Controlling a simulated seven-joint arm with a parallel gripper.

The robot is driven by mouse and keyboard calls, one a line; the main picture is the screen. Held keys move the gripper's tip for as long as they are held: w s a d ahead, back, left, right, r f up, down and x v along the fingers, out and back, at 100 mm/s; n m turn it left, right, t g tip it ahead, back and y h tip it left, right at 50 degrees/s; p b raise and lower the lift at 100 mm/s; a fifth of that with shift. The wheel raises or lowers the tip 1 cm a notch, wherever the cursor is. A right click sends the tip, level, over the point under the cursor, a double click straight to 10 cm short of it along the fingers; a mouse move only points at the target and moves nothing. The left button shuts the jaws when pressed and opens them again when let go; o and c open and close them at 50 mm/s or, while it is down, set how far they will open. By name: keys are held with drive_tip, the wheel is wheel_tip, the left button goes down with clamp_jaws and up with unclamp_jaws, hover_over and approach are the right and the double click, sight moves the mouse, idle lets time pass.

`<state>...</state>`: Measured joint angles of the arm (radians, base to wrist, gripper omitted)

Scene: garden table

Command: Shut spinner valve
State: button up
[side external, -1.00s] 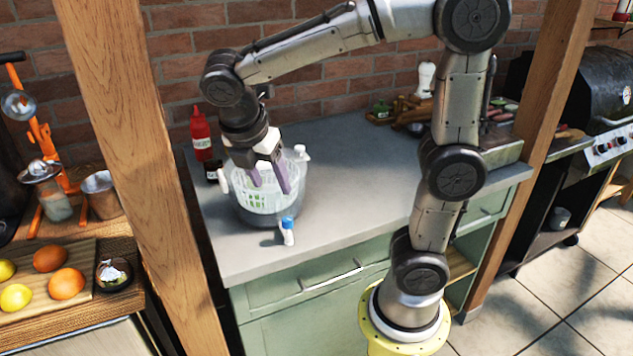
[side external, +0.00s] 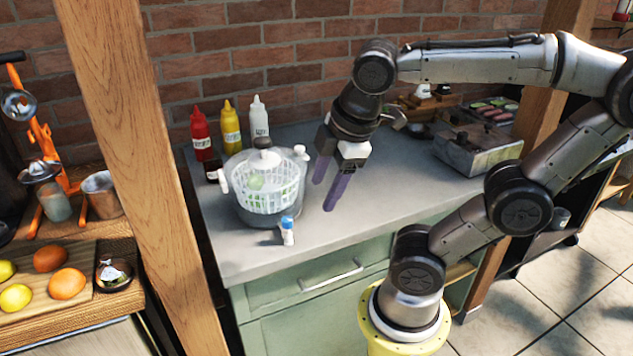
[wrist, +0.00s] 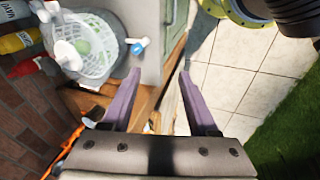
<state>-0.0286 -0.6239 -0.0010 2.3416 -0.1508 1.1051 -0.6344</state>
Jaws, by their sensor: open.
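The salad spinner (side external: 255,207) stands on the grey counter at left, a dark bowl with a white basket inside and a lid with a knob on top (side external: 265,158). Something green shows inside it. The spinner valve (side external: 287,229) is a small white spout with a blue top at the spinner's front. The spinner also shows at the upper left of the wrist view (wrist: 75,60), with the blue and white valve (wrist: 136,48) beside it. My gripper (side external: 326,196) is open and empty, above the counter to the right of the spinner. Whether the valve is open or shut cannot be told.
Red (side external: 201,133), yellow (side external: 231,130) and white (side external: 259,118) squeeze bottles stand behind the spinner, and a small dark jar (side external: 213,171) is beside it. A metal tray (side external: 480,150) is at the back right. The counter between spinner and tray is clear.

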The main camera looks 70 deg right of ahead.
drive_tip(key=a+n, duration=0.1)
drive_tip(key=w+r+n+y, duration=0.1)
drive_tip(key=shift+a+n, duration=0.35)
drive_tip(key=shift+n, duration=0.05)
idle(1.2)
idle(0.4)
